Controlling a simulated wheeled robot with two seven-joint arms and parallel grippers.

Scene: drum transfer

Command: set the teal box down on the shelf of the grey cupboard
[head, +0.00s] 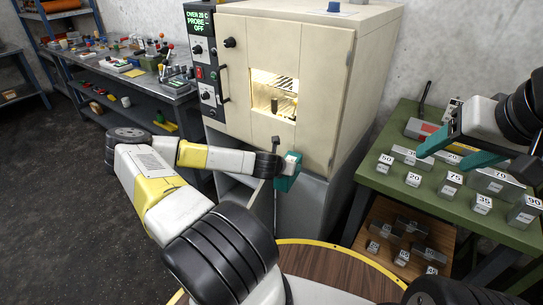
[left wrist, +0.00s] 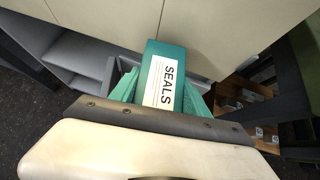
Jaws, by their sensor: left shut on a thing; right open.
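The teal box (left wrist: 163,82) with a white SEALS label lies between the teal fingers of my left gripper (left wrist: 162,94) in the left wrist view. In the head view my left gripper (head: 284,172) is shut on the teal box (head: 287,184), in front of the oven's lower edge. The grey cupboard (head: 312,195) stands under the oven. Its open front and grey shelf (left wrist: 80,57) show left of the box in the left wrist view. The box appears apart from the shelf; my arm hides part of the opening. My right gripper (head: 441,160) is open and empty above the green bench.
A cream oven (head: 280,40) with a lit window sits on the cupboard. The green bench (head: 402,187) at right carries several numbered metal blocks. A round wooden table (head: 320,268) is in front. A cluttered workbench (head: 110,75) stands at back left.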

